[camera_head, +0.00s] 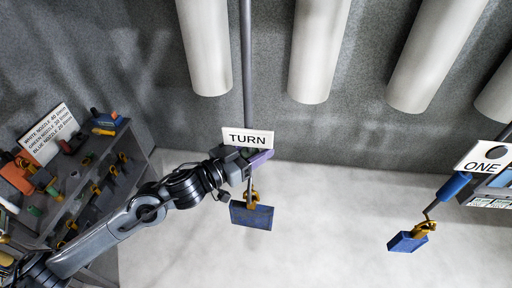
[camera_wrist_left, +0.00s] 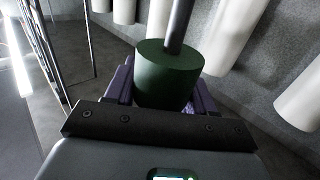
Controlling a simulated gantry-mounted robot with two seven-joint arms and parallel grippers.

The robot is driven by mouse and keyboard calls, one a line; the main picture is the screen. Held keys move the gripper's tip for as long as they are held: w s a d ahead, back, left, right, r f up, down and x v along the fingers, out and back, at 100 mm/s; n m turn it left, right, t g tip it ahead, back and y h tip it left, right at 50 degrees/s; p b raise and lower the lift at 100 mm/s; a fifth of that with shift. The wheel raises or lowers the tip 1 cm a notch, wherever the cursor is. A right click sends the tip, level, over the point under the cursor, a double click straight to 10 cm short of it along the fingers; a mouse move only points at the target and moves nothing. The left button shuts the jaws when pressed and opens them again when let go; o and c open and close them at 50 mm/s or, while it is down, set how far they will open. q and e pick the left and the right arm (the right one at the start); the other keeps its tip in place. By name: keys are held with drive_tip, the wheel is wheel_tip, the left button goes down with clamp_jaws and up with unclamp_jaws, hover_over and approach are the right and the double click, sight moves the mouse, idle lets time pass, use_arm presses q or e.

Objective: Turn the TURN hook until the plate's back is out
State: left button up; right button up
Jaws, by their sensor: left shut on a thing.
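The TURN hook hangs on a long grey rod (camera_head: 247,70) behind a white TURN sign (camera_head: 248,138). Below the sign a blue plate (camera_head: 252,216) hangs from a yellow clip (camera_head: 253,198); one broad face shows, and I cannot tell whether it is the front or back. My left gripper (camera_head: 260,158) is just under the sign, above the plate. In the left wrist view its purple fingers are shut on a dark green cylinder (camera_wrist_left: 168,75) at the end of the rod (camera_wrist_left: 180,25). The head view hides this cylinder. My right gripper is not in view.
A second blue plate (camera_head: 407,241) hangs tilted at the right near a ONE sign (camera_head: 483,159) and a blue handle (camera_head: 455,186). Several pale pipes (camera_head: 320,50) hang above. A rack of nozzles with a sign (camera_head: 44,134) stands at the left. Space around the TURN plate is clear.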

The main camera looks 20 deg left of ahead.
use_arm(q)
drive_tip(key=o, duration=1)
drive_tip(key=shift+c, duration=0.2)
drive_tip(key=shift+s+a+f, duration=0.1)
drive_tip(key=shift+s+a, duration=0.2)
drive_tip(key=shift+s, duration=0.1)
drive_tip(key=b+v, duration=0.3)
drive_tip(key=v, duration=0.6)
drive_tip(key=shift+s, duration=0.4)
drive_tip(key=shift+a, duration=0.15)
